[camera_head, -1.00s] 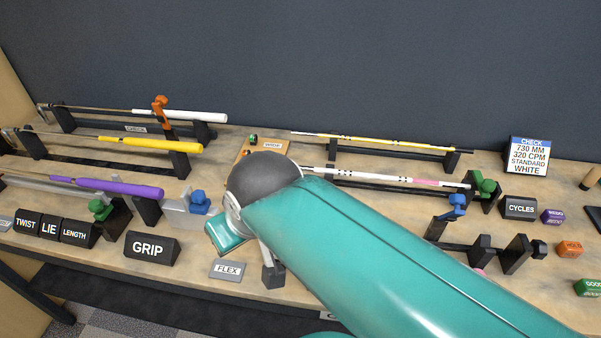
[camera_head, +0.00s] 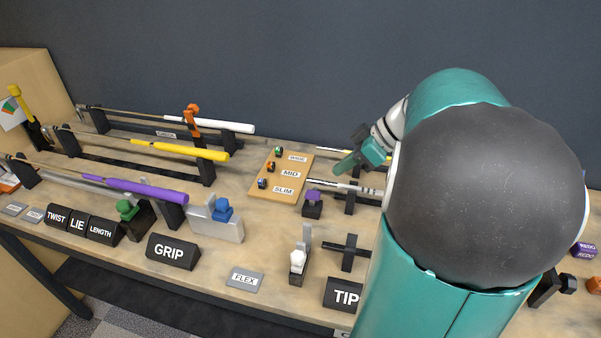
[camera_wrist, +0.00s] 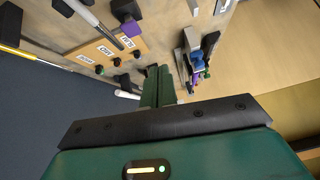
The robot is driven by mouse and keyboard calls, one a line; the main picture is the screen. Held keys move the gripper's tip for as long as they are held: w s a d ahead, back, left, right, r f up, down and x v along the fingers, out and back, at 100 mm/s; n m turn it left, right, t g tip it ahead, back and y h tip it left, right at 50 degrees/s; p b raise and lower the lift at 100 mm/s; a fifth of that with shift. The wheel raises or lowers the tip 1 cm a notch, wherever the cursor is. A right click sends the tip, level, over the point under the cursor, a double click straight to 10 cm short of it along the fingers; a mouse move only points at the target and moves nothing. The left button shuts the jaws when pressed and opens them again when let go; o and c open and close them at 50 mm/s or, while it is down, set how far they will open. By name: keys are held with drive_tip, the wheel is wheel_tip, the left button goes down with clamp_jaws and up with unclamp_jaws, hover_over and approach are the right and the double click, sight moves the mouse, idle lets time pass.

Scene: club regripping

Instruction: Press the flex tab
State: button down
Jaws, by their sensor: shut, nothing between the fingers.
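The flex tab (camera_head: 245,279) is a flat grey plate lettered FLEX on the front part of the bench in the head view. It lies right of the black GRIP block (camera_head: 172,251) and left of the black TIP block (camera_head: 344,295). My gripper (camera_head: 342,168) is well behind and above it, near the wooden board, and touches nothing that I can make out. In the wrist view my teal fingers (camera_wrist: 157,75) are together and empty.
A wooden board (camera_head: 262,193) labelled WIDE, MID and SLIM lies left of my gripper. Clubs with white, yellow (camera_head: 178,149) and purple (camera_head: 132,188) grips rest on racks at left. A white-topped clamp (camera_head: 298,262) stands right of the flex tab. My arm hides the right side.

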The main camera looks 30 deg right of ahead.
drive_tip(key=shift+n+t, duration=0.4)
drive_tip(key=shift+n, duration=0.1)
drive_tip(key=d, duration=0.4)
drive_tip(key=shift+s+d+f, duration=0.1)
drive_tip(key=shift+d+f, duration=0.05)
drive_tip(key=shift+f, duration=0.1)
drive_tip(key=shift+f, duration=0.1)
hover_over(314, 197)
drive_tip(key=s+d, duration=0.2)
wheel_tip(314, 197, down, 7)
drive_tip(key=shift+s+f, duration=0.15)
drive_tip(key=shift+f, duration=1.8)
